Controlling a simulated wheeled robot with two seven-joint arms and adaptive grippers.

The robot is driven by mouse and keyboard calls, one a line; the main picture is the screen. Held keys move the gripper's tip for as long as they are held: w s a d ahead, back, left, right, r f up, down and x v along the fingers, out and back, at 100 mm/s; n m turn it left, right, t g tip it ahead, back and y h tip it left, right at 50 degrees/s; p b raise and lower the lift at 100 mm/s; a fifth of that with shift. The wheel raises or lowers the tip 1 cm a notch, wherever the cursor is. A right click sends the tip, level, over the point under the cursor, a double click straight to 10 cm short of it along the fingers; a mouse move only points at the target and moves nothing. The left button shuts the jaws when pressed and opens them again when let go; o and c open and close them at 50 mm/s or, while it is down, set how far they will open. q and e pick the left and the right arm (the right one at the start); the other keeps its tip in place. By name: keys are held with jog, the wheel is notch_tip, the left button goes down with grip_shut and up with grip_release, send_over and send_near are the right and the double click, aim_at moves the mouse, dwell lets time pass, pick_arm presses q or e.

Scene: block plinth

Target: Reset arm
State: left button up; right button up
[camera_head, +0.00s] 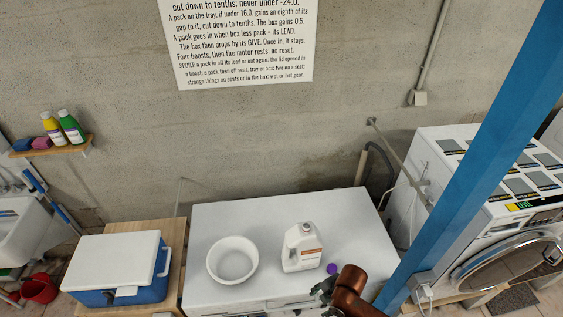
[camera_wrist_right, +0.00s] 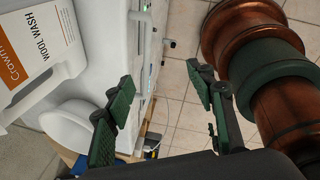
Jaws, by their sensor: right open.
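My right gripper (camera_head: 326,291) is at the front right of a white-topped unit (camera_head: 213,217) in the head view. In the right wrist view the green-padded fingers of this gripper (camera_wrist_right: 162,92) are spread apart with nothing between them. My copper-coloured arm reaches in from the bottom edge of the head view. A white jug (camera_head: 301,248) stands upright on the unit, apart from the gripper; its "WOOL WASH" label (camera_wrist_right: 40,50) shows in the wrist view. My left gripper is not visible.
A white bowl (camera_head: 232,260) stands left of the jug. A small purple round thing (camera_head: 332,268) lies close to the gripper. A blue cooler with a white lid (camera_head: 116,263) stands at left. A blue post (camera_head: 480,150) and a washer (camera_head: 508,262) are at right. The unit's back left is clear.

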jog(key=s+d+r+m+t+h, duration=0.1)
jog(key=s+d+r+m+h, duration=0.1)
jog(key=s+d+m, duration=0.85)
jog(key=s+d+r+m+t+h, duration=0.1)
jog(key=s+d+m+h, duration=0.1)
jog(key=s+d+m, duration=0.75)
notch_tip(320, 180, down, 41)
jog(key=m+g+y+b, duration=0.1)
jog(key=m+b, duration=0.2)
jog(key=b, duration=0.7)
pick_arm(q)
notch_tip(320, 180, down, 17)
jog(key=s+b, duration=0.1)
jog(key=b, duration=0.5)
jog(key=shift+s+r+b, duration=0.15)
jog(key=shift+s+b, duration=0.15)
pick_arm(e)
jog(key=s+f+g, duration=0.1)
jog(key=s+f, duration=1.7)
jog(key=f, duration=0.5)
jog(key=shift+s, duration=0.15)
